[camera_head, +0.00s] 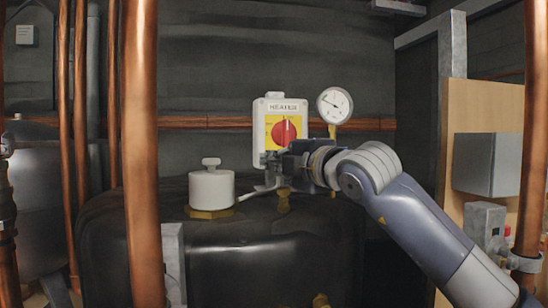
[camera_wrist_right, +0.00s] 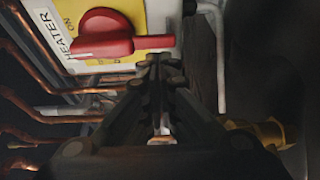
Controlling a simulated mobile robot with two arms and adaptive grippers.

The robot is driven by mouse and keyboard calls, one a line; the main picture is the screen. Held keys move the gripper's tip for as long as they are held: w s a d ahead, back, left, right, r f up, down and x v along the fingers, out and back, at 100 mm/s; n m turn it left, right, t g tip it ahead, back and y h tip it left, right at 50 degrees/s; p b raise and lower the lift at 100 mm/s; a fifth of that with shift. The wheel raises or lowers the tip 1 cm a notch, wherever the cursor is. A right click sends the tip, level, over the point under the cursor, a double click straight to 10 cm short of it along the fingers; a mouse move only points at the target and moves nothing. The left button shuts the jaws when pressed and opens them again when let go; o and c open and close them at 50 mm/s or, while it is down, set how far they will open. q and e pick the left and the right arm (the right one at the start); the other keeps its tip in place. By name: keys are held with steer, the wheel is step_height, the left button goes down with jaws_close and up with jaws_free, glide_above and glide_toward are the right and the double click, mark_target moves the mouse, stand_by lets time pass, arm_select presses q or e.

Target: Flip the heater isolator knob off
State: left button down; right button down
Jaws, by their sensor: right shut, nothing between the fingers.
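The heater isolator is a white box with a yellow plate and a red knob (camera_head: 283,132), below the word HEATER. In the head view the knob's grip bar looks roughly upright. In the right wrist view the red knob (camera_wrist_right: 105,38) is at the top left, with its bar pointing right and "ON" printed beside it. My right gripper (camera_head: 281,166) is shut and empty just below the knob, in front of the box's lower edge. Its closed fingers (camera_wrist_right: 161,64) are close to the bar's end; I cannot tell whether they touch. My left gripper is not in view.
A round gauge (camera_head: 334,105) stands right of the box. A dark tank (camera_head: 250,255) with a white cap (camera_head: 211,188) lies below. A thick copper pipe (camera_head: 141,150) rises in the left foreground, and another copper pipe (camera_head: 534,130) stands at the far right.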

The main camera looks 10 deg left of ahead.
steer(key=shift+d+n, duration=0.25)
steer(key=shift+n, duration=0.15)
steer(key=shift+b, duration=0.35)
steer(key=shift+f+n+h+b, duration=0.1)
steer(key=shift+n+h+b, duration=0.3)
steer(key=shift+n, duration=0.4)
